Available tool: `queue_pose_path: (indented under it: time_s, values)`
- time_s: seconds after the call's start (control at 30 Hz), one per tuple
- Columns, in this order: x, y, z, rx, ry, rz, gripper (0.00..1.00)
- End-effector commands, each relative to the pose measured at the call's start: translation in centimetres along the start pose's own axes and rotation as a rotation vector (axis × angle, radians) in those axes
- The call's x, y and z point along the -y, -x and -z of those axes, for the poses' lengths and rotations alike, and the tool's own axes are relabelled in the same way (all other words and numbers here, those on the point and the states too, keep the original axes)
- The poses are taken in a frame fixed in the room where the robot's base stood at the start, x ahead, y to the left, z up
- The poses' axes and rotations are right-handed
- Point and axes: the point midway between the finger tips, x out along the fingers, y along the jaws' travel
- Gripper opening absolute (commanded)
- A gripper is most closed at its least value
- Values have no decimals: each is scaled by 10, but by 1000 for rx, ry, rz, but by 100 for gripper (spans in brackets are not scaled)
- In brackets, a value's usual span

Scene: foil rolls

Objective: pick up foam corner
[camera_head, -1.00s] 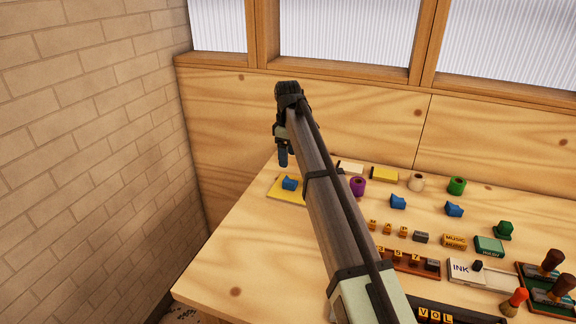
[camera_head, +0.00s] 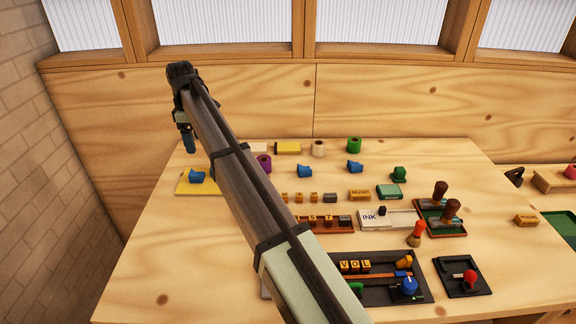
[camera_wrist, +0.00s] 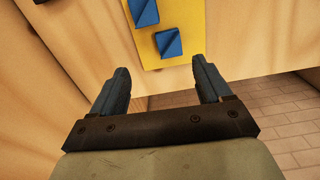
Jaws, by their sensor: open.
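Blue wedge-like blocks, which look like the foam corners, show in several places. In the wrist view, one (camera_wrist: 168,43) lies on a yellow sheet (camera_wrist: 198,20), and a second (camera_wrist: 143,12) lies farther up at the picture's top edge. In the head view, blue foam (camera_head: 197,176) sits on the yellow sheet (camera_head: 184,188) at the table's left side. Two more blue blocks (camera_head: 304,171) (camera_head: 354,166) stand to the right on bare wood. My gripper (camera_wrist: 160,68) is open and empty, above and apart from the yellow sheet. In the head view, my gripper (camera_head: 189,148) hangs near the table's back left.
A purple roll (camera_head: 264,163), a pale roll (camera_head: 318,148) and a green roll (camera_head: 354,144) stand toward the back. Stamps, letter blocks and an ink pad (camera_head: 372,218) fill the middle. A wooden wall rises behind. The table's front left is bare.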

Motion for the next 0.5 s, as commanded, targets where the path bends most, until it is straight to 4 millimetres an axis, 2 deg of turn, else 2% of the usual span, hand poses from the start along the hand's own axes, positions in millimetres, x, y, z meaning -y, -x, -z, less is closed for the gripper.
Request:
queue_pose_path:
  time_s: [0.1,0.23,0.4,0.5]
  values:
    - [-28,2,-47,-1,-64,-3,78]
    - [-56,6,-111,-3,-144,-8,78]
    - [-74,8,-191,-5,-240,-16,78]
    - [-78,10,-227,-7,-282,-19,78]
